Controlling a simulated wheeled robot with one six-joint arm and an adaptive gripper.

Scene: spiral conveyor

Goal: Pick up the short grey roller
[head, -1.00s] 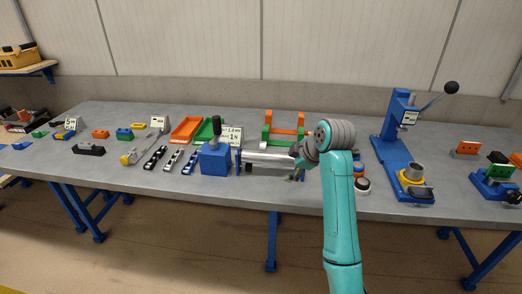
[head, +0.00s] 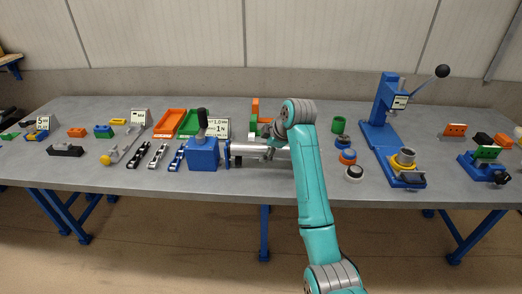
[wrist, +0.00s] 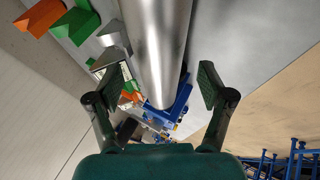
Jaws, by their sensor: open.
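A shiny grey metal roller (head: 248,150) lies level across the middle of the bench, its left end at a blue block (head: 203,153) with a black-topped lever. My arm hides its right part in the head view. In the wrist view the roller (wrist: 158,45) runs from the top edge down between my fingers towards blue parts. My gripper (wrist: 160,72) is open, one dark finger on each side of the roller, with gaps on both sides. I cannot tell how far it is above the roller. In the head view my wrist covers most of the gripper.
Orange (head: 170,121) and green (head: 190,122) trays stand behind the block. Black, white and blue strips lie to its left. Stacked round pieces (head: 347,156) and a blue lever press (head: 385,125) stand to the right. The bench's front edge is close to the roller.

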